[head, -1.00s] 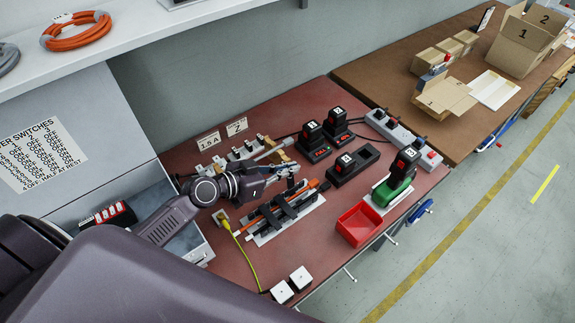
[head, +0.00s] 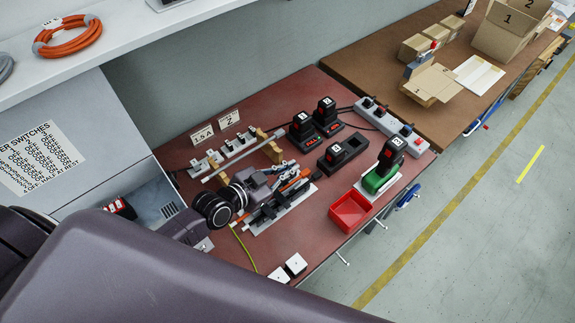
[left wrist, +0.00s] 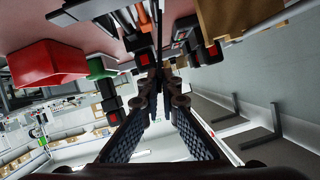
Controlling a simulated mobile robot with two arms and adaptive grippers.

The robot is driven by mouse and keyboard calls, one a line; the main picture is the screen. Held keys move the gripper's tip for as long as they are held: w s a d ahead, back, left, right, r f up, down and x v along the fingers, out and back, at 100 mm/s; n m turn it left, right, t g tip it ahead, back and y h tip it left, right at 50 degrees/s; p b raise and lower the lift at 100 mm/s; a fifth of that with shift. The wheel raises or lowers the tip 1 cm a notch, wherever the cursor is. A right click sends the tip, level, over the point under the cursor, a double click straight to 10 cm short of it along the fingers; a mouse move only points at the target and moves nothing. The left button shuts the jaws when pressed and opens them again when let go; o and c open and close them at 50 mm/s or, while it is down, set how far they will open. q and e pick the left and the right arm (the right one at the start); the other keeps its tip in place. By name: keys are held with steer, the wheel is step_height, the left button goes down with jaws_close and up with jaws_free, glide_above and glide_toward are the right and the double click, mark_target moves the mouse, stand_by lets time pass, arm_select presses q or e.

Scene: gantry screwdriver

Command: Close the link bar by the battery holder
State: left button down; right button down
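A long grey bar (head: 240,156) lies on the red bench in the head view, held at wooden blocks beside a white strip of small metal fittings. I cannot tell for sure that it is the link bar. A black holder with a battery (head: 342,151) stands to the right, behind the red bin. My left gripper (head: 290,171) hangs just in front of the bar's right wooden block, over the tool rack. Its fingers look open and empty. In the left wrist view the two fingers (left wrist: 163,92) stand apart, with dark bench objects beyond. My right gripper is out of view.
A tool rack (head: 279,208) lies under the left gripper. A red bin (head: 351,212), a green-based battery tool (head: 381,172), chargers (head: 302,131) and a power strip (head: 389,124) stand to the right.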

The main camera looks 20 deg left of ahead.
arm_select(q)
steer(key=shift+s+d+f, duration=0.3)
steer(key=shift+d, duration=0.05)
steer(key=c, duration=2.5)
jaws_free()
steer(key=o, duration=0.3)
steer(key=shift+r, duration=0.2)
steer(key=shift+w, duration=0.1)
steer(key=v, duration=0.7)
steer(key=shift+s, duration=0.25)
steer(key=shift+c, duration=0.3)
